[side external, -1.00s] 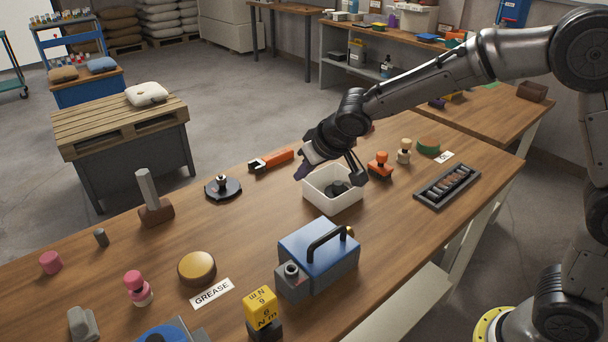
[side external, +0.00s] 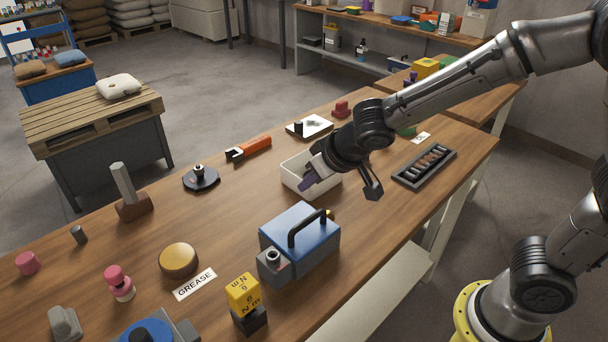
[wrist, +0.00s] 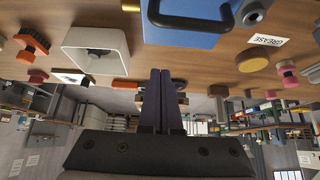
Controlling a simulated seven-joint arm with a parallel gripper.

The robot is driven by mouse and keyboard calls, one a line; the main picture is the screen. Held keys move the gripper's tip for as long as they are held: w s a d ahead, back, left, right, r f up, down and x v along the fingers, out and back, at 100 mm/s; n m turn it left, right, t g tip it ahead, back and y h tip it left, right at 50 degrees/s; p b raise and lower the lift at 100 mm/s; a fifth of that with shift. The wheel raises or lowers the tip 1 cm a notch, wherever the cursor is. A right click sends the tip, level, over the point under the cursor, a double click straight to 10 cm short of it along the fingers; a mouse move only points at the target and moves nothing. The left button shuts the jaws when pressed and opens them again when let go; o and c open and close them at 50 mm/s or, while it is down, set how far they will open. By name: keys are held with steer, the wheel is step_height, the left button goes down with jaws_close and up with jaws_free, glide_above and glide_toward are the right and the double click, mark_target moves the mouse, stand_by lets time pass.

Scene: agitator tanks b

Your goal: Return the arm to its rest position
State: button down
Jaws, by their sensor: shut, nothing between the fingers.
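My gripper (side external: 308,178) is at the end of my arm, over or beside the white bin (side external: 291,180) in the side view; its height above the bin is hard to judge. Its purple-dark fingers are together in the wrist view (wrist: 160,72), with nothing between them. The wrist view also shows the white bin (wrist: 90,36), to the left of the fingers, with a dark object inside. In the side view my gripper hides part of the bin and its contents.
A blue case with a black handle (side external: 300,240) stands in front of the bin. A black tray of small cylinders (side external: 425,165) lies to the right. An orange-handled tool (side external: 250,148) and a black round base (side external: 201,180) lie left. Open bench shows between them.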

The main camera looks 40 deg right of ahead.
steer(key=s+d+r+m+t+h, duration=0.1)
steer(key=s+d+r+m, duration=0.1)
steer(key=s+d+r, duration=0.3)
steer(key=s+d+r+m+t, duration=0.1)
steer(key=s+d+r, duration=0.1)
steer(key=d+r, duration=0.4)
steer(key=s+a+f+n+g+y, duration=0.1)
steer(key=s+f+n+g, duration=0.2)
steer(key=s, duration=1.4)
steer(key=shift+s+f, duration=0.15)
steer(key=shift+f, duration=0.2)
